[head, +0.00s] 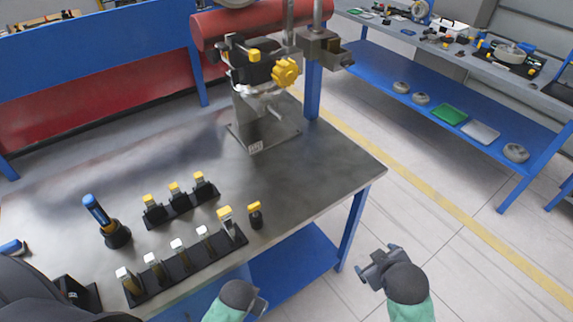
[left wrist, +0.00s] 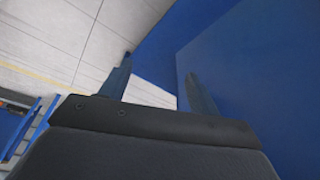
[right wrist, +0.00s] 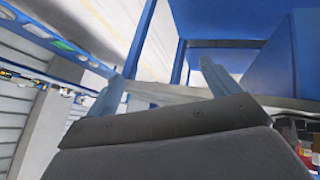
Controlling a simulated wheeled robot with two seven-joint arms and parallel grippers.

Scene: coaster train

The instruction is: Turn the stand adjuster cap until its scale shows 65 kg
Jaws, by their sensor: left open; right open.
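A grey stand (head: 262,115) is on the far part of the metal workbench and carries a dark mechanism. A yellow lobed knob (head: 286,72) sits on its right side, and a small yellow piece (head: 254,55) is on top. I cannot tell for sure which part is the adjuster cap, and no scale is readable. My left gripper (head: 260,302) is low at the bench's front edge, far from the stand. My right gripper (head: 375,268) is past the bench's right edge, above the floor. Both are open and empty in the left wrist view (left wrist: 158,80) and right wrist view (right wrist: 163,82).
Black racks (head: 190,262) hold several yellow-topped and metal-topped pieces. A blue-handled tool (head: 97,211) stands in a black holder, and a yellow-topped piece (head: 255,214) stands alone. The bench (head: 325,170) is clear at right. A blue shelf unit (head: 440,90) stands at back right.

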